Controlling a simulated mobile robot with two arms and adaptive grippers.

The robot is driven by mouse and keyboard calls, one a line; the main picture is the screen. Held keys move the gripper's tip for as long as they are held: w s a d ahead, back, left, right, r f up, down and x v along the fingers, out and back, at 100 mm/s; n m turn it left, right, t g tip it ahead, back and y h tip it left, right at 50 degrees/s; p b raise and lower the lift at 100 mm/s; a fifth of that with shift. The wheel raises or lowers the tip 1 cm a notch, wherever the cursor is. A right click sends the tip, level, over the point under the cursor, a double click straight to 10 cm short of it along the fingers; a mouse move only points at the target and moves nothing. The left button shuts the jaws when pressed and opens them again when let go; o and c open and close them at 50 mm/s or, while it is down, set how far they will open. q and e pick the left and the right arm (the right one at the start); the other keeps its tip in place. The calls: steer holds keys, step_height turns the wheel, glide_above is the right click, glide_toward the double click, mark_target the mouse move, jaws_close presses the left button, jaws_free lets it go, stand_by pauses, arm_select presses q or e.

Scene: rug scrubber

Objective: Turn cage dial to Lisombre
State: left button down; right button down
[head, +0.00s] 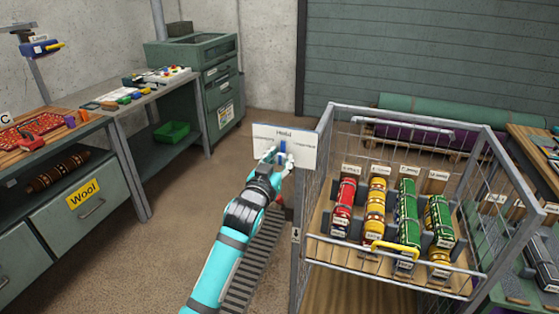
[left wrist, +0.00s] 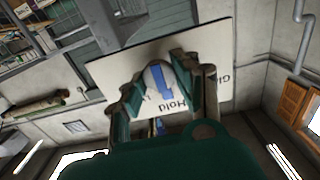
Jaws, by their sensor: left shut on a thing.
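The cage dial's white panel (head: 302,157) stands at the left front corner of the wire cage. It has a label at the top that reads Hold and smaller labels left and right that I cannot read clearly. My left gripper (head: 277,155) is at the panel's middle, shut on the dial's round knob. The knob's blue pointer (head: 283,147) stands about upright, toward Hold. In the left wrist view, the panel (left wrist: 110,75) appears upside down, and the knob with its blue pointer (left wrist: 162,82) sits between the green fingers. My right gripper is out of view.
The wire cage (head: 400,122) holds several red, yellow and green rolls, with a yellow handle (head: 395,246) at its front. A workbench with a Wool drawer (head: 85,194) and a green cabinet (head: 190,52) stand at the left. Bare floor lies between.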

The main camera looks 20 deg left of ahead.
arm_select(q)
steer(key=shift+m, duration=0.3)
steer(key=shift+r+m+p, duration=0.1)
steer(key=shift+m+p, duration=0.65)
steer(key=shift+m, duration=0.05)
steer(key=m+p, duration=0.1)
steer(key=m, duration=0.1)
steer(key=shift+m, duration=0.3)
steer(key=m+p, duration=0.1)
steer(key=m, duration=0.2)
steer(key=shift+p, duration=0.3)
steer(key=shift+d+m+p, duration=0.1)
steer(key=shift+m+p, duration=0.2)
steer(key=shift+m, duration=0.8)
